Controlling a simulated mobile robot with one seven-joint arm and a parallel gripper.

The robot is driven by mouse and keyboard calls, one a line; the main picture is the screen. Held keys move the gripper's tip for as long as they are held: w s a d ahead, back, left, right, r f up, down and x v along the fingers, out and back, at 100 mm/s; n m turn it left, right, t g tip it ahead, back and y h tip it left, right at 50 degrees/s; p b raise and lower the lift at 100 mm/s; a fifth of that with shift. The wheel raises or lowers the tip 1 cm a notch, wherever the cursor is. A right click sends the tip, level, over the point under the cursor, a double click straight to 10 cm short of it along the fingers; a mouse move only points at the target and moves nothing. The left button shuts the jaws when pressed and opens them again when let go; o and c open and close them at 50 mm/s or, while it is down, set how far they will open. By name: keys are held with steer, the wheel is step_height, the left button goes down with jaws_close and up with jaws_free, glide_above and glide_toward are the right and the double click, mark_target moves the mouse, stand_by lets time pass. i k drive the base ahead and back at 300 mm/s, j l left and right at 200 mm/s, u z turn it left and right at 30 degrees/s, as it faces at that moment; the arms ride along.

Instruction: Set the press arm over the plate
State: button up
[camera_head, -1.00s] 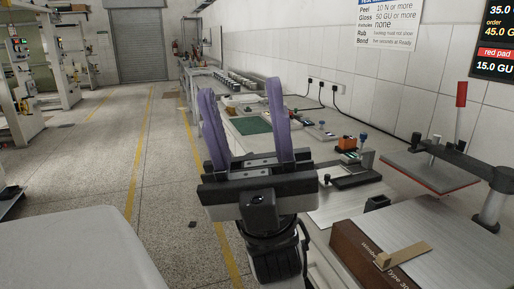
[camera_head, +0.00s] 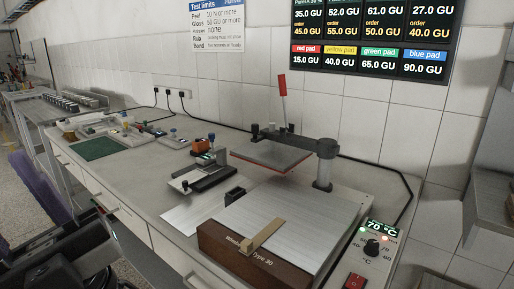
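The press arm (camera_head: 297,138) is a dark bar on a grey post (camera_head: 323,171), with a red-tipped lever (camera_head: 282,88) standing up from it. A flat grey press head with a red underside (camera_head: 270,154) hangs from the arm, behind and left of the plate.
A temperature dial (camera_head: 372,247) reading 70 °C and a red switch (camera_head: 354,281) are right of the plate. A small dark holder (camera_head: 235,195), a dark instrument (camera_head: 198,178) and a green mat (camera_head: 99,148) lie left on the bench. A metal sheet (camera_head: 190,212) lies flat there.

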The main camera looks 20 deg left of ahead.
mark_target(326, 149)
steer(key=i+u, duration=0.15)
steer(key=u, duration=0.2)
steer(key=i+u, duration=0.1)
steer(key=u, duration=0.25)
steer(key=i+u, duration=0.15)
steer(key=u, duration=0.2)
